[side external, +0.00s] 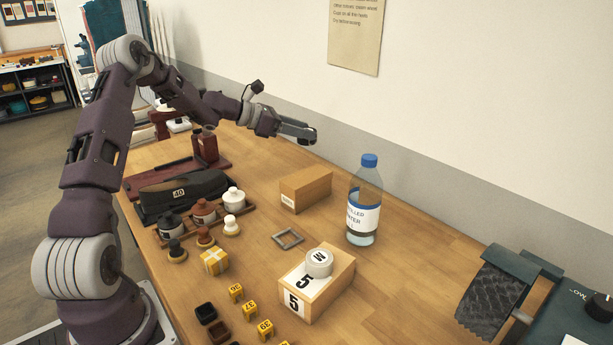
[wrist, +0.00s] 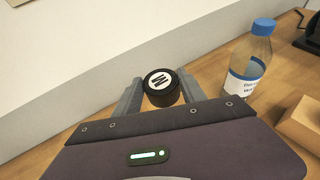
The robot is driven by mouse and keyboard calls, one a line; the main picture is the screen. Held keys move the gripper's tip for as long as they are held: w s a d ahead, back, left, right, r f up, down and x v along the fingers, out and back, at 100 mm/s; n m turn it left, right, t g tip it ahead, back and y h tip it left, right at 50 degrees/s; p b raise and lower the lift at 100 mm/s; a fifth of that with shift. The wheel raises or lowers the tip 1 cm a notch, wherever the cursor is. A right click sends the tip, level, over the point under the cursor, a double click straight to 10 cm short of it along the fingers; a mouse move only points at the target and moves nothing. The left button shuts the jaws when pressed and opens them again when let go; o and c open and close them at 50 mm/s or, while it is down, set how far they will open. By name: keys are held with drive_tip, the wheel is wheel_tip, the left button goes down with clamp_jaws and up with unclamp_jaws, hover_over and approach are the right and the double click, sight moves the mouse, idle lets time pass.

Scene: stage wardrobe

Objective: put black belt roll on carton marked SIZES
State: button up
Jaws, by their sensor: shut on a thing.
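The black belt roll (wrist: 161,89), a short dark cylinder with a white lettered label on its end, sits between the fingers of my gripper (wrist: 159,90) in the wrist view. My gripper is shut on it. In the side view my gripper (side external: 304,134) is up in the air near the wall, above and behind a plain brown carton (side external: 308,189); the roll is hard to make out there. That carton has a small white label on its end, too small to read, and its top is bare. Part of a carton (wrist: 301,124) shows at the right in the wrist view.
A water bottle (side external: 364,205) stands right of the plain carton. A carton marked 5 (side external: 330,287) carries a white roll (side external: 319,262). A small grey frame (side external: 288,239) lies between the cartons. Spools, a shoe brush and yellow number blocks crowd the left and front.

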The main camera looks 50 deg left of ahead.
wheel_tip(320, 180, down, 10)
drive_tip(key=shift+f, duration=0.2)
drive_tip(key=o, duration=1.5)
drive_tip(key=shift+f, duration=0.1)
drive_tip(key=shift+c, duration=0.2)
